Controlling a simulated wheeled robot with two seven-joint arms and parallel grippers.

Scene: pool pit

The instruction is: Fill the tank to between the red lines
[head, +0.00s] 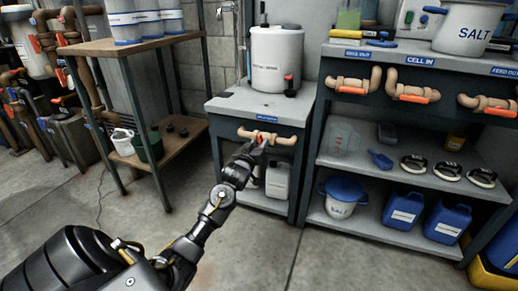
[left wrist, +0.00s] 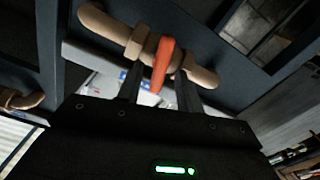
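A white tank (head: 278,62) with a dark lid rim and small print stands on a narrow grey stand; I cannot make out red lines on it. Below it, a tan pipe valve (head: 282,139) with an orange-red handle is on the stand's front. In the left wrist view the handle (left wrist: 162,64) points toward me. My left gripper (head: 256,148) is at this valve. Its fingers (left wrist: 160,92) are open, one on each side of the handle, with gaps visible between. My right gripper is not in view.
A bench (head: 370,123) at right carries more pipes with orange handles, a pot marked SALT (head: 468,27) and shelves with blue jugs (head: 405,211). A wooden-topped rack (head: 125,45) stands left. A white canister (head: 278,180) sits below the valve. The front floor is clear.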

